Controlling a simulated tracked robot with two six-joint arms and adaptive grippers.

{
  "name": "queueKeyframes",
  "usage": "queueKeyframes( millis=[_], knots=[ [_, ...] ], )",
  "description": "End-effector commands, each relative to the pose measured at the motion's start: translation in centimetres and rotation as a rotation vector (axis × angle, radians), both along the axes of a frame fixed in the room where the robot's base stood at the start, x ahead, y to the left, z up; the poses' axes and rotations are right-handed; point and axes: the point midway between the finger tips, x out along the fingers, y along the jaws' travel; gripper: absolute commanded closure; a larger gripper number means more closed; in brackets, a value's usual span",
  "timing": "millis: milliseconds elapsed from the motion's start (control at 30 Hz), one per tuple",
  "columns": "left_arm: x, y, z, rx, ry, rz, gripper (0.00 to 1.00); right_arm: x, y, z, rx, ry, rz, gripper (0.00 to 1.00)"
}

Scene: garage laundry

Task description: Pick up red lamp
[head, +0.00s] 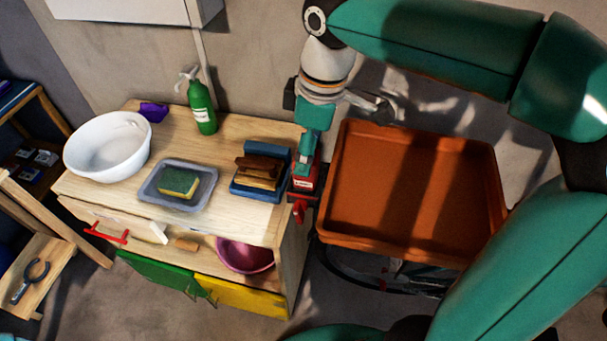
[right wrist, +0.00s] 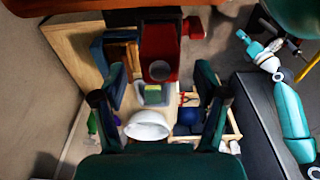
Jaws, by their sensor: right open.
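The red lamp (head: 302,186) is at the right end of the wooden cabinet top, partly hidden in the head view by my right gripper (head: 306,158). In the right wrist view the red lamp (right wrist: 160,42) shows as a red body with a round grey spot, lying between and beyond the two fingers. My right gripper (right wrist: 160,75) is open, with one finger to each side of the lamp in that view. I cannot tell whether either finger touches it. My left gripper is not in view.
A blue holder with brown brushes (head: 260,172) stands close left of the lamp. A grey tray (head: 207,190) with a sponge (head: 178,183), a green spray bottle (head: 201,108) and a white basin (head: 107,147) are on the cabinet (head: 240,222). An orange tray (head: 415,250) is close right.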

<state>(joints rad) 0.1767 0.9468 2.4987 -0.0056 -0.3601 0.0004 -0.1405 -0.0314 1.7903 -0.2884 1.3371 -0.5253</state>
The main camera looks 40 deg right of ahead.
Motion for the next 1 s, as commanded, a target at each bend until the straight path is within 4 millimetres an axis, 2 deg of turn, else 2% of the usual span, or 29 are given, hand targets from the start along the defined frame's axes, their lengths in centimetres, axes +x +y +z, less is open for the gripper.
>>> queueKeyframes(
  millis=[100, 267, 600, 867, 900, 1000],
  knots=[
    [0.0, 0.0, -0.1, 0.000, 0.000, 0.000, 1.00, 0.0, 0.0, -1.2, 0.000, 0.002, -0.002, 0.27],
    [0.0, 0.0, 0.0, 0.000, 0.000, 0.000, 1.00, 0.1, 0.0, -1.9, 0.000, 0.002, -0.004, 0.27],
    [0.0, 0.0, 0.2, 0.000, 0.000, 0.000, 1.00, 0.5, 0.3, -6.2, -0.001, 0.002, -0.005, 0.27],
    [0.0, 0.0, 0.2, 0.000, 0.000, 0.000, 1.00, 0.6, 0.4, -6.5, 0.000, 0.000, -0.005, 0.27],
    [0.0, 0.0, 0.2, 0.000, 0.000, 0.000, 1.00, 0.6, 0.4, -6.5, 0.000, 0.000, -0.005, 0.29],
    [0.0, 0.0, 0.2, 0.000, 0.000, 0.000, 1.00, 0.6, 0.4, -6.5, 0.000, 0.000, -0.005, 0.45]
  ],
)
